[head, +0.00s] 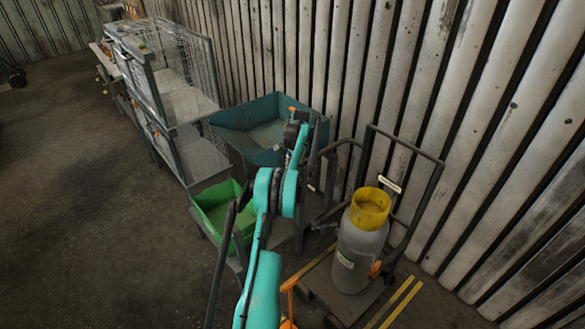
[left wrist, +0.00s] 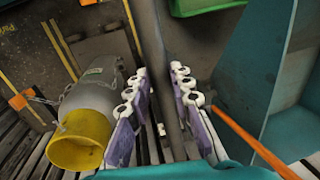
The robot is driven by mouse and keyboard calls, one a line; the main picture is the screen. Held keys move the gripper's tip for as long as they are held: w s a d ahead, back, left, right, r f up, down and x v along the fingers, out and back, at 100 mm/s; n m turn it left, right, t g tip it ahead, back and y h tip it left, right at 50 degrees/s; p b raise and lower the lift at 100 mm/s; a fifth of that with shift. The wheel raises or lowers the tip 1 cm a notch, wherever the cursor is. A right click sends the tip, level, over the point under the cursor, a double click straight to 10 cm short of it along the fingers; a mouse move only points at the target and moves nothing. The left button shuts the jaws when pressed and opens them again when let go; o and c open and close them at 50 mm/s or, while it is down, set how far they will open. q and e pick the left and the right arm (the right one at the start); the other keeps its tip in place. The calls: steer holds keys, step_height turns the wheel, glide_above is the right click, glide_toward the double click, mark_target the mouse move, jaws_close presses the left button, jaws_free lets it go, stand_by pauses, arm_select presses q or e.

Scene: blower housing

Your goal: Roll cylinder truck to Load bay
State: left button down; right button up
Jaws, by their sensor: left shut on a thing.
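The cylinder truck (head: 433,187) stands beside the corrugated wall at the right of the head view, with a dark tubular frame and a low base. It carries an upright grey gas cylinder (head: 358,250) with a yellow collar (head: 370,207); the cylinder also shows in the left wrist view (left wrist: 92,97). My left gripper (left wrist: 158,75) is shut on a dark bar that looks like the truck's handle. In the head view my left gripper (head: 298,120) is partly hidden by its own arm. My right gripper is not in view. I see no label reading Load bay.
Yellow floor lines (head: 402,304) run beside the truck. A green bin (head: 215,208) and a blue-teal tub (head: 265,125) stand left of the truck, close to my arm. Wire cages (head: 185,85) line the wall further back. Open concrete floor (head: 75,200) lies to the left.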

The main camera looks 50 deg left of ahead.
arm_select(q)
steer(key=c, duration=1.3)
jaws_free()
steer(key=shift+c, duration=0.2)
step_height(320, 180, up, 12)
steer(key=d, duration=0.2)
steer(key=shift+d, duration=0.2)
steer(key=shift+f, duration=0.1)
